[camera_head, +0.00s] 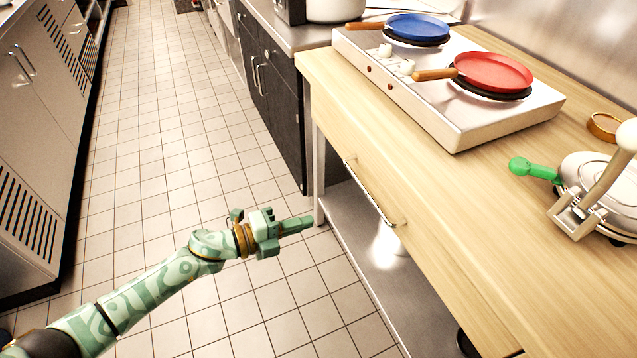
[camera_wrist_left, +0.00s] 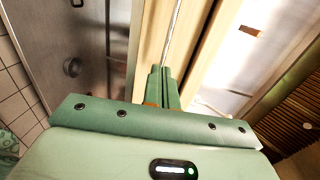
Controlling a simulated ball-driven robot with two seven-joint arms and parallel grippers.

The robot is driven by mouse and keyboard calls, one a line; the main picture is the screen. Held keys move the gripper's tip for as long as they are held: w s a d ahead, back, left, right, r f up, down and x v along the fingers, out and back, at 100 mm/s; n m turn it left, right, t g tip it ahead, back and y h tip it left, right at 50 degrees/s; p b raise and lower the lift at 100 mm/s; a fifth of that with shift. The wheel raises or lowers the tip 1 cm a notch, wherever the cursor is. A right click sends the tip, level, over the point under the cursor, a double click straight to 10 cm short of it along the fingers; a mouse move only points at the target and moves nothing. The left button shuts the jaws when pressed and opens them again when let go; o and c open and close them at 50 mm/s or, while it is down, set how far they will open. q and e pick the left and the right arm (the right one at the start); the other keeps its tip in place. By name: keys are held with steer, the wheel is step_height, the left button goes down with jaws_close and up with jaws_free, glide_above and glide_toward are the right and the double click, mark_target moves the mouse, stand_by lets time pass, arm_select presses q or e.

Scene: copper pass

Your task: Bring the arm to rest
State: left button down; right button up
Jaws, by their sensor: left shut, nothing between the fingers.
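My left gripper (camera_head: 298,225) is green and stretches over the tiled floor, left of the wooden worktop's front edge in the head view. Its fingers are shut with nothing between them. In the left wrist view the closed fingertips (camera_wrist_left: 163,72) point toward the counter's front and its long metal handle. They seem apart from the counter, though the exact gap is hard to judge. My right gripper is not in either view.
The wooden worktop (camera_head: 430,185) holds a white stove (camera_head: 440,110) with a blue pan (camera_head: 417,27) and a red pan (camera_head: 494,72). A white press (camera_head: 592,190) with a green handle stands at right. A drawer handle (camera_head: 370,190) juts from the worktop's front. Tiled floor (camera_head: 150,150) is clear at left.

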arm_select(q)
steer(key=w+a+f+n+t+y+p, duration=0.1)
steer(key=w+a+f+n+t+y, duration=0.5)
steer(key=a+f+n+y, duration=0.5)
steer(key=s+a+f+n+g+y+p, duration=0.2)
steer(key=s+a+f+n+g+y, duration=0.15)
steer(key=s+a+f+n, duration=0.9)
steer(key=s+a+f+n+g+p, duration=0.15)
steer(key=s+f, duration=0.35)
steer(key=s, duration=0.6)
steer(key=s+d+f+n+g, duration=0.1)
steer(key=s+f+g, duration=0.3)
steer(key=s, duration=0.8)
arm_select(e)
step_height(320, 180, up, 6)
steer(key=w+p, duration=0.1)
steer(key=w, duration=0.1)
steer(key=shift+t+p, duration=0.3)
steer(key=shift+p, duration=0.1)
arm_select(q)
steer(key=s+d+f+n+g, duration=0.1)
steer(key=s+g, duration=0.2)
steer(key=s, duration=2.1)
steer(key=shift+s+d+n+y, duration=0.3)
steer(key=shift+s+d+y, duration=0.05)
steer(key=shift+s, duration=0.05)
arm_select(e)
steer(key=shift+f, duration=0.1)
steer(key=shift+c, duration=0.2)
